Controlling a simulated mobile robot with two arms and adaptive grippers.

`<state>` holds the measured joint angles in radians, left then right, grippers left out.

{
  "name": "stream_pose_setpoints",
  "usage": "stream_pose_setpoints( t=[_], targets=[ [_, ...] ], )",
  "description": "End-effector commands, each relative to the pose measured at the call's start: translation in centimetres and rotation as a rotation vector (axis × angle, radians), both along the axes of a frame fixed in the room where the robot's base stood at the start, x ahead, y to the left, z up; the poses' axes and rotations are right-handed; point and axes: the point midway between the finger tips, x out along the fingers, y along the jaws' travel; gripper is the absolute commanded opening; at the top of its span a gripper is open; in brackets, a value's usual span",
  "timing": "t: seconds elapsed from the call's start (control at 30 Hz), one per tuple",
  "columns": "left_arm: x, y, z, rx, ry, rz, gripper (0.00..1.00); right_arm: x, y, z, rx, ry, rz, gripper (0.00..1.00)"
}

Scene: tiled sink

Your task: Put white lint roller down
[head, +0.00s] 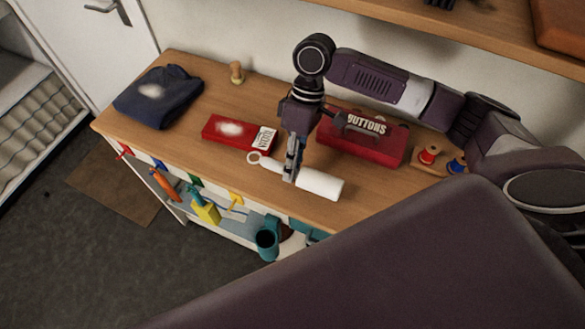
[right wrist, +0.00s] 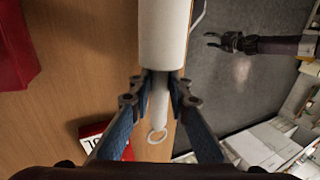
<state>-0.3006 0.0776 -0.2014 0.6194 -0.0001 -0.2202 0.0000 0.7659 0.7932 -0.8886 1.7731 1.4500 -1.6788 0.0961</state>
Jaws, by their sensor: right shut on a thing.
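The white lint roller (head: 320,184) lies level near the front edge of the wooden counter top (head: 222,165), its ring end to the left and its roll to the right. My right gripper (head: 290,177) points down and is shut on its handle. In the right wrist view the roller (right wrist: 163,38) extends up from between the fingers (right wrist: 159,88), its ring below them. I cannot tell whether it touches the wood or hangs just above it. My left gripper (right wrist: 212,40) shows in the right wrist view, away over the grey floor, its fingers apart and empty.
A red box with a white label (head: 226,130) is just behind the ring. A red buttons box (head: 362,150) stands behind the roller, with thread spools (head: 428,155) to the right. Dark folded cloth (head: 158,98) and a wooden stamp (head: 236,73) are further left. Items hang along the front.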

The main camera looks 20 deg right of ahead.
Motion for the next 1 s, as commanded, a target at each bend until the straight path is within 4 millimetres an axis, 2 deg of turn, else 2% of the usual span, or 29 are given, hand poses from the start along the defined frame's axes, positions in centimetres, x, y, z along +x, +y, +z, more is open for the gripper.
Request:
stream_pose_setpoints(
  t=[0.2,0.53,0.57,0.7,1.0],
  targets=[
    [0.0,0.2,0.9,0.002,0.000,0.000,0.40,0.0,0.0,-2.6,-0.001,0.001,0.001,0.00],
    [0.0,0.2,0.9,0.003,-0.001,0.001,0.40,0.0,0.0,-2.9,-0.001,0.001,0.001,0.00],
    [0.0,0.2,0.9,0.003,-0.001,0.001,0.40,0.0,0.0,-2.9,-0.001,0.001,0.002,0.19],
    [0.0,0.3,0.9,0.003,-0.001,0.001,0.40,0.0,0.0,-2.9,-0.002,0.000,0.002,0.34],
    [0.1,0.3,0.8,0.003,-0.001,0.001,0.40,0.0,0.0,-2.9,-0.003,0.000,0.001,0.34]
  ],
)
